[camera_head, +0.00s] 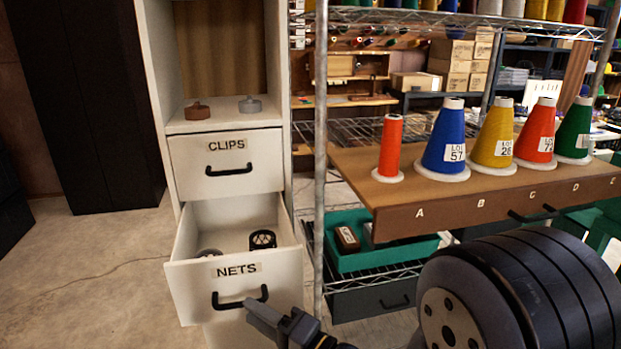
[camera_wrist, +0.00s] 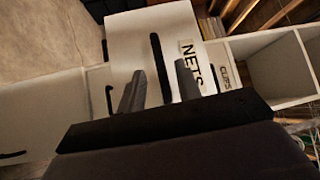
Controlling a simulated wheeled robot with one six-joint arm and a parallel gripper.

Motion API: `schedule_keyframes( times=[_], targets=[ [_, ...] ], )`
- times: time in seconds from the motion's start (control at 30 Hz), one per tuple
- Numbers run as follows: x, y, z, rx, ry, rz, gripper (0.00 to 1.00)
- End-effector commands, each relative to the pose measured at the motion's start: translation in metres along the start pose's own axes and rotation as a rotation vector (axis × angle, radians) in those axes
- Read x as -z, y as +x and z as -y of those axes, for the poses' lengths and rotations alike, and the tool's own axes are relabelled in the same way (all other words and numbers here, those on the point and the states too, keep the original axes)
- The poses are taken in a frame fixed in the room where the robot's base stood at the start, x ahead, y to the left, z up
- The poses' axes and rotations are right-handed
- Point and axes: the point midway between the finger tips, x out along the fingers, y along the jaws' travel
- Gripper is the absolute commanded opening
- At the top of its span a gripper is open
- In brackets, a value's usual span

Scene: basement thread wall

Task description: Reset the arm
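My gripper (camera_head: 256,309) is at the front of the open drawer labelled NETS (camera_head: 193,289), close to its black handle (camera_head: 240,299). In the wrist view my gripper (camera_wrist: 161,82) has its two grey fingers apart, and the handle (camera_wrist: 160,65) shows between and beyond them. I cannot tell whether a finger touches the handle. The drawer holds a black reel-like object (camera_head: 262,239) and another small object (camera_head: 209,253) partly hidden by the drawer front. My dark arm fills the lower right of the head view.
The CLIPS drawer (camera_head: 223,163) above is shut. A wire rack's post (camera_head: 320,150) stands just right of the cabinet. A brown shelf board (camera_head: 352,168) carries several thread cones. A green bin (camera_head: 348,261) sits below it. The floor (camera_head: 90,270) at left is clear apart from a thin cable.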

Motion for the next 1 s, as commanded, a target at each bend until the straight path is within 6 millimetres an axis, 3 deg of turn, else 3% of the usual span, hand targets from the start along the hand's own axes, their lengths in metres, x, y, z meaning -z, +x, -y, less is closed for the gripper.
schedule_keyframes(
  times=[0.33,1.0],
  targets=[
    [-0.001,0.040,0.000,0.001,0.002,0.002,0.32],
    [0.004,0.040,0.007,0.016,-0.025,-0.019,0.32]
  ],
)
